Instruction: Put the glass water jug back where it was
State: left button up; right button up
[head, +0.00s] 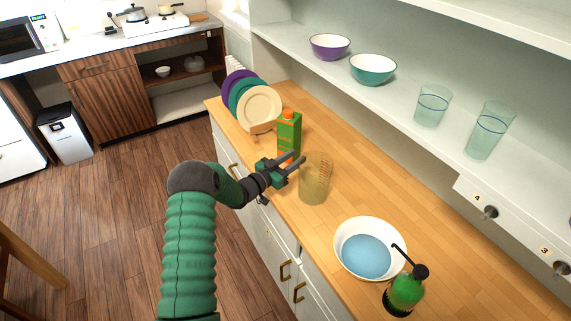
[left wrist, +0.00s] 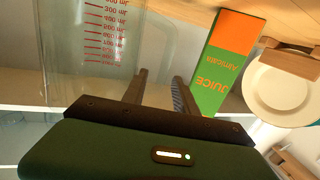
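The glass water jug (head: 314,182) is clear, with red measuring marks, and stands upright on the wooden counter (head: 362,178). In the left wrist view the jug (left wrist: 84,50) appears upside down at upper left, its red scale showing. My left gripper (head: 297,160) is open, its fingers spread with a gap between them, at the jug's left side near the juice carton. The left wrist view shows nothing held between the fingers (left wrist: 158,88); I cannot tell whether one touches the glass. My right gripper is out of view.
A green and orange juice carton (head: 289,133) stands just behind the gripper, with plates in a rack (head: 258,106) beyond. The shelf (head: 398,92) holds bowls and glasses. Counter right of the jug is clear.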

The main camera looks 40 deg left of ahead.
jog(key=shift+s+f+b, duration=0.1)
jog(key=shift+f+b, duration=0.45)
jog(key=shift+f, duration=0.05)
pick_arm(q)
jog(key=s+a, duration=0.1)
jog(key=s, duration=1)
jog(key=shift+a+r, duration=0.15)
jog(key=shift+a, duration=0.15)
jog(key=shift+w, duration=0.1)
jog(key=o, duration=1.4)
jog(key=shift+o, duration=0.2)
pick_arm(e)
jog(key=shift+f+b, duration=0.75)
pick_arm(q)
jog(key=s+a, duration=0.2)
jog(key=s, duration=1.4)
jog(key=shift+s+a, duration=0.25)
jog(key=shift+s, duration=0.1)
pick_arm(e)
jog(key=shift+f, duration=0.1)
